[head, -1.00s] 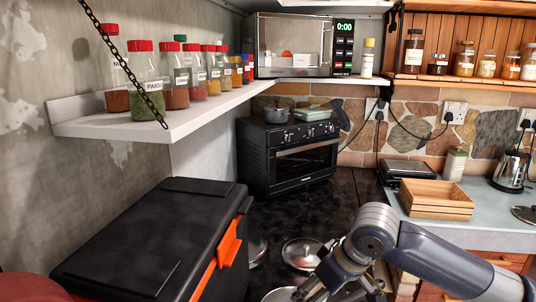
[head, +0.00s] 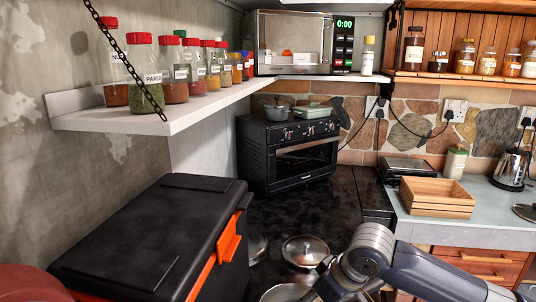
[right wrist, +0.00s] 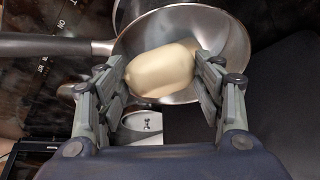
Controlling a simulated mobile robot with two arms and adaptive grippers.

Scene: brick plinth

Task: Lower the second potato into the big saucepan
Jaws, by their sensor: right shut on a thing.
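My right gripper (right wrist: 162,72) is shut on a pale, smooth potato (right wrist: 160,66), with one finger on each side. The potato is over the open mouth of a steel saucepan (right wrist: 226,42), whose long handle points left in the right wrist view. I cannot tell how far the potato is above the pan's floor. In the head view the saucepan (head: 286,293) shows only as a rim at the bottom edge, and my right gripper (head: 325,288) is beside it, with the potato hidden. My left gripper is not in view.
A steel lid (head: 305,250) lies on the dark worktop behind the saucepan. A black toolbox (head: 150,240) with an orange latch stands at the left. A black oven (head: 288,155) is at the back. A wooden crate (head: 437,198) sits on the right counter.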

